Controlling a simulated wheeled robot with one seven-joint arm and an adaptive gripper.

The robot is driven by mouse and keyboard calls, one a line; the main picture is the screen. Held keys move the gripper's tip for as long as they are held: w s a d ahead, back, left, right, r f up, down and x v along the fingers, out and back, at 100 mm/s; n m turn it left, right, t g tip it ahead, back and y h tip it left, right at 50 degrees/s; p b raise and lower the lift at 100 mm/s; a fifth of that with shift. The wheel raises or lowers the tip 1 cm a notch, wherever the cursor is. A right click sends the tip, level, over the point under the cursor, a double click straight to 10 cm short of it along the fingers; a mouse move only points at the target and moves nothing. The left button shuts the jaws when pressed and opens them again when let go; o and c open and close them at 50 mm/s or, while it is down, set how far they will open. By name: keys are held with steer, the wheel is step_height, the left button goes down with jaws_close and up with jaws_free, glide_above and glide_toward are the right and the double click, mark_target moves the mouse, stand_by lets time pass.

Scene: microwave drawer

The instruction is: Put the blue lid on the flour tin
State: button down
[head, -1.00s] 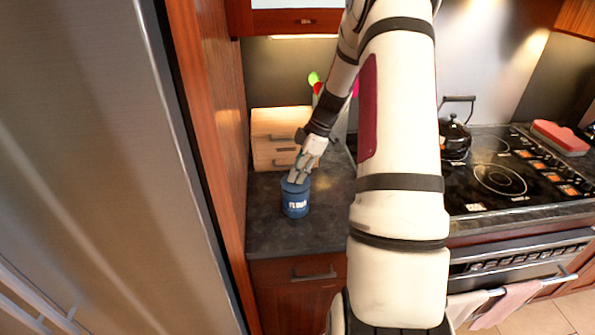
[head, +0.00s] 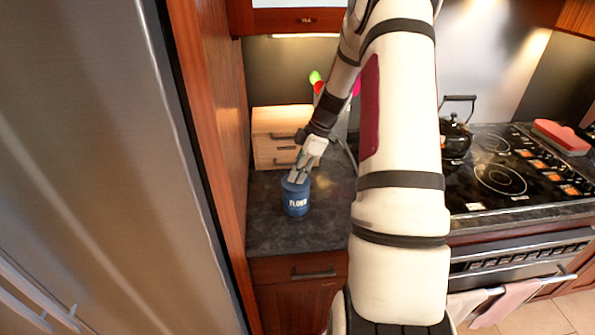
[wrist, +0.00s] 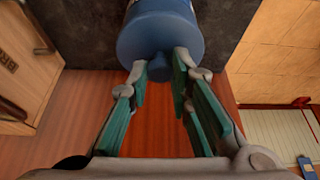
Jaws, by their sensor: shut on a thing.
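The blue flour tin (head: 296,206) stands upright on the dark counter, its white lettering facing the head camera. The blue lid (head: 287,186) is at the tin's top, level and roughly in line with it; I cannot tell whether it is fully seated. In the wrist view the round lid (wrist: 160,38) fills the top middle, with its small knob (wrist: 160,68) between my green-padded fingers. My gripper (head: 297,178) comes down from the upper right and is shut on the knob; it also shows in the wrist view (wrist: 163,62). The fingers hide part of the lid.
A light wooden drawer box (head: 275,135) stands behind the tin. A tall wooden panel (head: 205,120) and the fridge (head: 90,170) close off the left. The kettle (head: 455,137) and stove (head: 500,180) are to the right, beyond my arm. The counter in front of the tin is clear.

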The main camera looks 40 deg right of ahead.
steer(key=shift+f, duration=0.15)
stand_by(0.6)
steer(key=c, duration=1.4)
jaws_free()
steer(key=shift+o, duration=0.4)
steer(key=o, duration=0.4)
steer(key=shift+o, duration=0.2)
steer(key=shift+r+p, duration=1.3)
steer(key=shift+r, duration=2.25)
